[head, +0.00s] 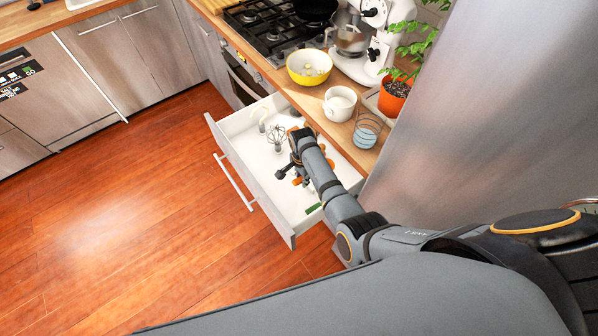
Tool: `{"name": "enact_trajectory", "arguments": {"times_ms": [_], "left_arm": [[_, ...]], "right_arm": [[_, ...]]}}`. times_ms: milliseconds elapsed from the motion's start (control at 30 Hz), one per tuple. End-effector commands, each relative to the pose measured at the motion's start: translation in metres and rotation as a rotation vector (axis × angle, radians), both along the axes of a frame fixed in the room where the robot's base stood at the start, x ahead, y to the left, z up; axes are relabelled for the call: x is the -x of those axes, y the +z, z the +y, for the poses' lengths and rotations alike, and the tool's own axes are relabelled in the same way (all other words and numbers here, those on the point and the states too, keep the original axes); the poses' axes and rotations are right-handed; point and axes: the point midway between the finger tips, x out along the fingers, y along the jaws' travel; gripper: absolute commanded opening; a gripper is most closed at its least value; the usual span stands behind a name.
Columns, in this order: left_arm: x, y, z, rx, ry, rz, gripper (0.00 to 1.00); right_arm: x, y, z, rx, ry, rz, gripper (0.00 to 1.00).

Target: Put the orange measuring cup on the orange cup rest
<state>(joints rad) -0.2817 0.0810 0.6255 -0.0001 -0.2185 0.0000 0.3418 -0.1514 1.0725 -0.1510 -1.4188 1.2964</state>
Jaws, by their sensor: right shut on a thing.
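My right gripper (284,174) reaches down into the open drawer (233,155) and is shut on a small orange thing (297,181), which looks like the orange measuring cup. The gripper and wrist hide much of it, so its shape is not clear. Another bit of orange (330,163) shows just right of my arm in the drawer; I cannot tell if it is the orange cup rest. My left gripper is not in view.
A whisk (277,135), a green-handled tool (313,208) and other utensils lie in the drawer. On the counter above stand a yellow bowl (309,68), a white pot (340,103), a wire holder (367,130) and a potted plant (394,95). A steel front (480,110) rises at right.

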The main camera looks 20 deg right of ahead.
Motion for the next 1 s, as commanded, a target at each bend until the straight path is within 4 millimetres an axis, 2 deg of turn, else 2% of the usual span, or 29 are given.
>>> {"name": "enact_trajectory", "arguments": {"times_ms": [133, 267, 400, 433, 633, 800, 1000], "left_arm": [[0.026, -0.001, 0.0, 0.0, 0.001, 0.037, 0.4], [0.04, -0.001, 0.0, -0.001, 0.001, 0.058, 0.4], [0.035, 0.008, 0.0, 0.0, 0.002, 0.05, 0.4], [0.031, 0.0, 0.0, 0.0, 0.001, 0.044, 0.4], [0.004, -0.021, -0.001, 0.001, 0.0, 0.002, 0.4], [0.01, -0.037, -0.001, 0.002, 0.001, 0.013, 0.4], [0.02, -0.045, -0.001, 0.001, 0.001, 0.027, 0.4]], "right_arm": [[-0.001, 0.001, 0.0, 0.001, 0.0, -0.001, 0.0], [-0.001, 0.002, 0.0, 0.001, 0.0, -0.001, 0.0], [0.0, 0.005, 0.002, 0.003, 0.0, -0.004, 0.0], [0.0, -0.004, 0.001, 0.003, 0.0, -0.003, 0.0], [0.0, -0.034, 0.002, 0.003, 0.0, -0.004, 0.0], [0.0, -0.054, 0.002, 0.002, 0.0, -0.004, 0.0], [0.0, -0.065, 0.002, 0.003, 0.0, -0.004, 0.0]]}}
